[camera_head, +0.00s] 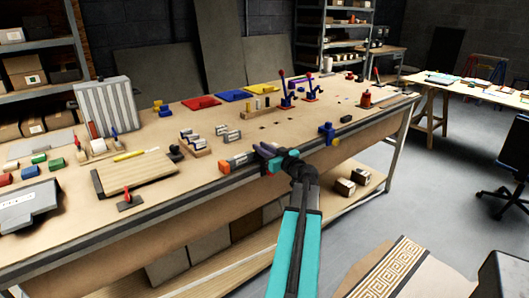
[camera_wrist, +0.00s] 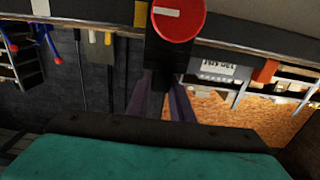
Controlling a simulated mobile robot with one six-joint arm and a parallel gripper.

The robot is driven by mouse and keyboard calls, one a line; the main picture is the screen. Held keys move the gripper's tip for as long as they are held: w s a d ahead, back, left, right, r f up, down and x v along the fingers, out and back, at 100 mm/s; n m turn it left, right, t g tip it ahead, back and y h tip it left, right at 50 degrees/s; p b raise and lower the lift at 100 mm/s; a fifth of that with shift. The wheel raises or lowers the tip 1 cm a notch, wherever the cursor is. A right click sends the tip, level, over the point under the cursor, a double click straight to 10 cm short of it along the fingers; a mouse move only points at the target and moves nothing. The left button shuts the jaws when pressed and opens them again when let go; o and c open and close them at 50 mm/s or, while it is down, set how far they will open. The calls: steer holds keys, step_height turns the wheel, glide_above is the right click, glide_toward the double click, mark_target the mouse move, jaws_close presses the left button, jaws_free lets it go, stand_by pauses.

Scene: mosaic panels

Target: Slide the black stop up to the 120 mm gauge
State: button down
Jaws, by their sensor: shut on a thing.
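The black stop (camera_wrist: 165,55) with a round red knob (camera_wrist: 178,20) fills the top middle of the wrist view. My gripper (camera_wrist: 160,97) is shut on the black stop, a purple-grey finger on each side. The pale grey gauge (camera_wrist: 215,68), its lettering upside down, is just right of the stop; I cannot tell whether they touch. An orange block (camera_wrist: 265,70) is at the gauge's far end. In the head view my gripper (camera_head: 265,151) is at the bench's front edge, beside the gauge (camera_head: 241,160) and orange block (camera_head: 224,167). The stop is mostly hidden there.
The workbench (camera_head: 215,120) holds a wooden board (camera_head: 140,175), a ribbed grey panel (camera_head: 108,105) and several small blocks. A blue clamp-like part (camera_head: 326,132) sits on the front edge to the right of my gripper. Free floor lies right of the bench.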

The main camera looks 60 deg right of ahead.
steer(key=shift+a, duration=0.2)
steer(key=c, duration=1.6)
jaws_free()
steer(key=shift+o, duration=0.2)
steer(key=shift+s, duration=0.15)
steer(key=shift+s+a, duration=0.2)
steer(key=shift+s, duration=0.35)
steer(key=b+v, duration=0.3)
steer(key=v, duration=0.9)
steer(key=shift+s, duration=0.15)
